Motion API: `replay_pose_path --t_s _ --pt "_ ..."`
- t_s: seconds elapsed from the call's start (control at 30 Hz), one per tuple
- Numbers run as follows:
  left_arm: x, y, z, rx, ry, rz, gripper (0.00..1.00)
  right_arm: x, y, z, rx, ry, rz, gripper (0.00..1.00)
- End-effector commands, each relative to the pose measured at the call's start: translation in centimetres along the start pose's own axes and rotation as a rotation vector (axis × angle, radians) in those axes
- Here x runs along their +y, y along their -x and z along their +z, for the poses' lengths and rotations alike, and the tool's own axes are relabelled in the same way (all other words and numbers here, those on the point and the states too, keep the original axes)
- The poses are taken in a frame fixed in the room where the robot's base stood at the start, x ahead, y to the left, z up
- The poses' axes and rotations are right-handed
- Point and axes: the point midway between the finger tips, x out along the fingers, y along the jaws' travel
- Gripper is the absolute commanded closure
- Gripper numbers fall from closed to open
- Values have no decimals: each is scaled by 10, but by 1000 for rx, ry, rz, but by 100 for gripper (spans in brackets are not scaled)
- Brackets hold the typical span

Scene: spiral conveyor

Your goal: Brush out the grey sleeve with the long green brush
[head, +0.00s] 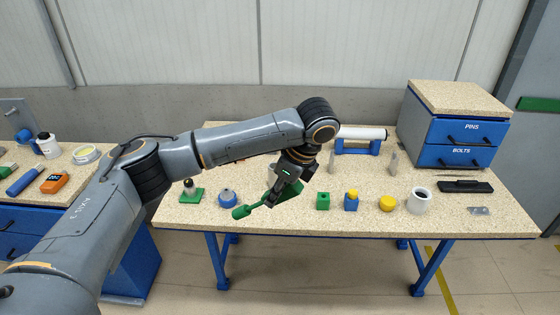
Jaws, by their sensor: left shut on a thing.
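My left gripper (286,190) is shut on the long green brush (261,203) above the front middle of the speckled table. The brush points down to the left, its thicker end (241,212) near the table's front edge. A pale grey upright piece (271,174) stands partly hidden behind my gripper and the brush. A whitish-grey hollow cylinder (419,200) with an open top stands upright at the right front. I cannot tell which of these is the grey sleeve. The brush is apart from the hollow cylinder. My right gripper is out of view.
Along the front stand a blue domed piece (227,198), green block (323,201), blue block with yellow top (351,201) and yellow round piece (387,204). A white roll (362,133) rests on a blue stand behind. A drawer cabinet (455,125) stands back right.

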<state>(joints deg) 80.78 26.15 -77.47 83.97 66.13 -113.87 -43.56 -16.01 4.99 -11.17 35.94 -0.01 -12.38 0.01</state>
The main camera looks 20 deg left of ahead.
Motion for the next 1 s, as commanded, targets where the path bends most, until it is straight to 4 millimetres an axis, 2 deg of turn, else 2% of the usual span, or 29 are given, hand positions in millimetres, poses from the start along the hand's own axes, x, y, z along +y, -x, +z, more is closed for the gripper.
replay_pose_path --t_s 0.1,0.23,0.37,0.5,0.73,1.0 --pt "-10 2 3 -121 -240 -111 100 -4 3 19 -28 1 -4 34" --pt "-18 2 6 -225 -454 -241 100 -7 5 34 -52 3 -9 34" --pt "-28 4 13 -341 -671 -416 100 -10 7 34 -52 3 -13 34" --pt "-42 6 22 -472 -914 -679 100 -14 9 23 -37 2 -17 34" --pt "-60 13 31 -586 -1097 -985 100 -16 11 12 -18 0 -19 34" --pt "-70 18 34 -627 -1149 -1127 100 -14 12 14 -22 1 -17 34"
